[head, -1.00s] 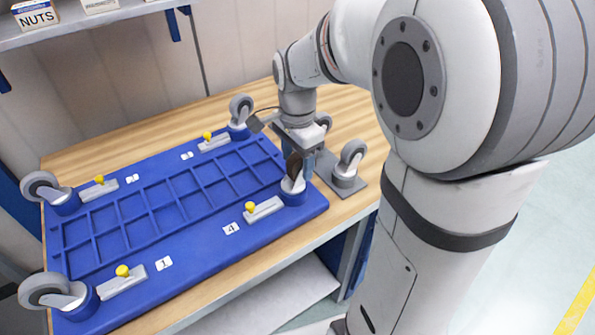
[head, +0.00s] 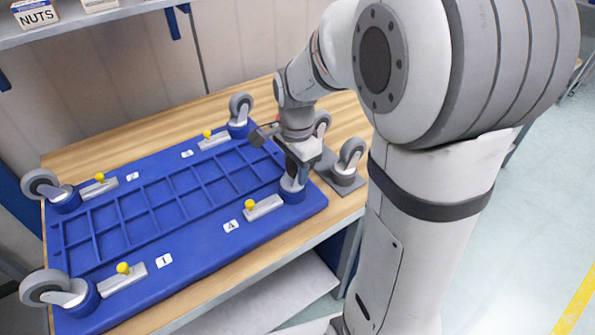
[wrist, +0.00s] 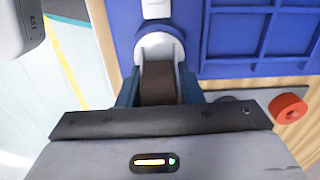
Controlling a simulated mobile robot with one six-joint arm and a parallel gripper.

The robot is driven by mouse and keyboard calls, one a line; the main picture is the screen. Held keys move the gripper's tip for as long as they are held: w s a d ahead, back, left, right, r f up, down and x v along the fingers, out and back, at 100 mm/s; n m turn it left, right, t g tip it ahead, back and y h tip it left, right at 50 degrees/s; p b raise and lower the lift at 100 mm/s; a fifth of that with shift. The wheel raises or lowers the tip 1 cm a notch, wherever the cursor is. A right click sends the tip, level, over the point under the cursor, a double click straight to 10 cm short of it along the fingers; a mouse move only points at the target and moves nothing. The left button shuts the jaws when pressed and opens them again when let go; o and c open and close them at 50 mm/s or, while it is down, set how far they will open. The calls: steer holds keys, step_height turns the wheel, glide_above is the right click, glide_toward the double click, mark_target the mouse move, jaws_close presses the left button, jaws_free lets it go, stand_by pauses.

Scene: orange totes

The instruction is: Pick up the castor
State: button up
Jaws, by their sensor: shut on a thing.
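The castor (head: 289,184) sits in the blue round socket at the front right corner of the blue board (head: 150,272), beside the "4" label. My gripper (head: 299,165) points down over it. In the wrist view my gripper (wrist: 159,88) is shut on the castor's dark wheel (wrist: 158,80), with one blue finger on each side. The castor's pale bracket (wrist: 178,48) shows beyond the wheel, still at the blue socket. My gripper partly hides the wheel in the head view.
Other grey castors stand at the board's corners (head: 240,106) (head: 40,187) (head: 45,288). A grey plate on the right carries more castors (head: 350,156), close to my gripper. Yellow-knobbed latches (head: 264,206) stand on the board.

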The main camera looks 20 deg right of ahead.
jaws_close()
step_height(320, 180, up, 10)
steer(key=shift+r, duration=0.1)
stand_by(0.5)
